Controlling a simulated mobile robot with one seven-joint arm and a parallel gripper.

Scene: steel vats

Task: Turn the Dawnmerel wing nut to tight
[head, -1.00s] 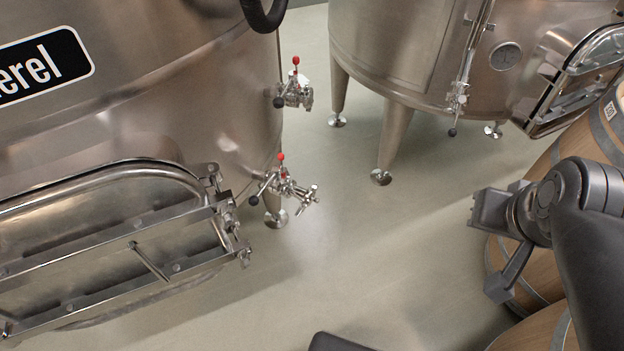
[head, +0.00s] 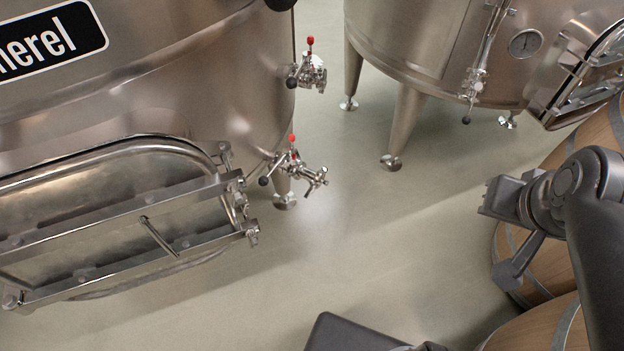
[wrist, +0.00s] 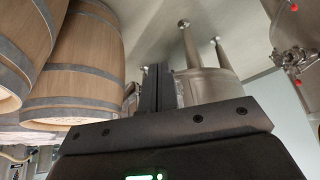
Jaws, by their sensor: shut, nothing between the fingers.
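I cannot tell which fitting is the wing nut. In the wrist view my gripper (wrist: 158,68) is shut and empty, its fingers together. My arm is at the right of the head view, beside the barrels and well apart from the hatch.
Two red-tipped valves (head: 308,70) (head: 292,168) stick out from the vat's right side. A second vat (head: 415,50) stands on legs at the back. Wooden barrels (head: 545,270) crowd my arm at the right, and barrels (wrist: 90,60) show in the wrist view. The floor (head: 390,235) between is clear.

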